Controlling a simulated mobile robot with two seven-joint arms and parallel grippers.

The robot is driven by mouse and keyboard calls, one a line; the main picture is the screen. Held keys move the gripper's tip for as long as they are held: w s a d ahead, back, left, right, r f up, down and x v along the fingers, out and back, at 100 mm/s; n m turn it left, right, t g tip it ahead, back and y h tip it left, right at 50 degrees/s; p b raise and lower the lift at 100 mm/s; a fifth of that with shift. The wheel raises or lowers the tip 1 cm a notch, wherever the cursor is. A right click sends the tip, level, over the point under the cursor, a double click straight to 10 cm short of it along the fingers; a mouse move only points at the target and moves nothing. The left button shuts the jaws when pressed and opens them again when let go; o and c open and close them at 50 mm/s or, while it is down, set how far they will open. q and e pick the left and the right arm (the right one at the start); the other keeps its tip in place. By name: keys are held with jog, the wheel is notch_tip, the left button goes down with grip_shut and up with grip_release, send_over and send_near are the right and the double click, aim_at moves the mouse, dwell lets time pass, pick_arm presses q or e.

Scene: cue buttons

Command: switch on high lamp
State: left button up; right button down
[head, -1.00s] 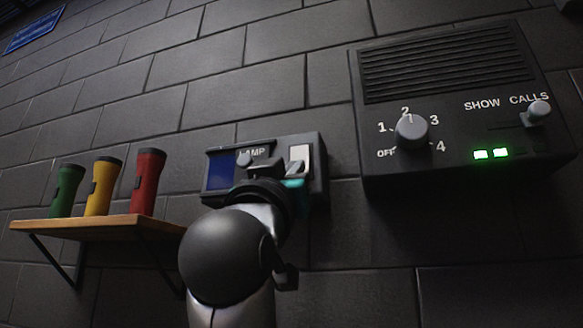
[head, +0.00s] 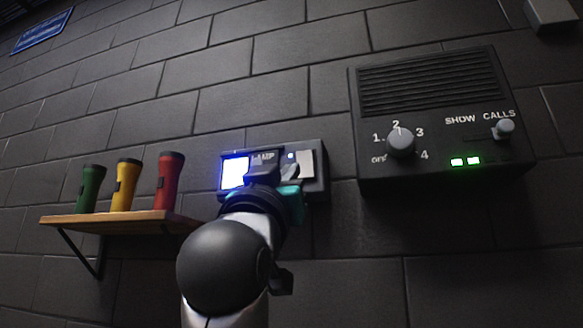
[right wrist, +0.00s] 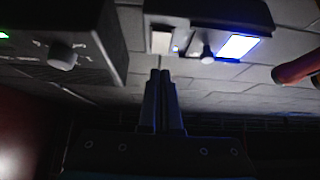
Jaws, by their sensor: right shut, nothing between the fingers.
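The lamp panel (head: 318,188) is a dark box on the brick wall, lettered with a partly hidden "LAMP". Its left window (head: 235,172) glows bright blue-white, and a small blue light (head: 291,155) is lit. A pale plate (head: 306,170) is at its right. The right wrist view shows the panel (right wrist: 205,10) upside down, with the lit window (right wrist: 238,45) and a grey knob or lever (right wrist: 207,55). My right gripper (head: 277,172) is shut and empty in front of the panel; its fingertips (right wrist: 160,75) look apart from the knob. My left gripper is not in view.
A wooden shelf (head: 115,219) at the left holds green, yellow and red flashlights. A blue sign (head: 42,31) hangs upper left.

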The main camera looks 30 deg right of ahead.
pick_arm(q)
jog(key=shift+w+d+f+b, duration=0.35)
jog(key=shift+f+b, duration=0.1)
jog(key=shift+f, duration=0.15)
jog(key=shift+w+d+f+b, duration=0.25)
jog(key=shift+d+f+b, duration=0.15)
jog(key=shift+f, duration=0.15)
pick_arm(e)
notch_tip(320, 180, down, 6)
jog(key=s+a, duration=0.1)
jog(key=a, duration=0.1)
jog(key=shift+s+f, duration=0.15)
jog(key=shift+s, duration=0.25)
jog(key=shift+w, duration=0.1)
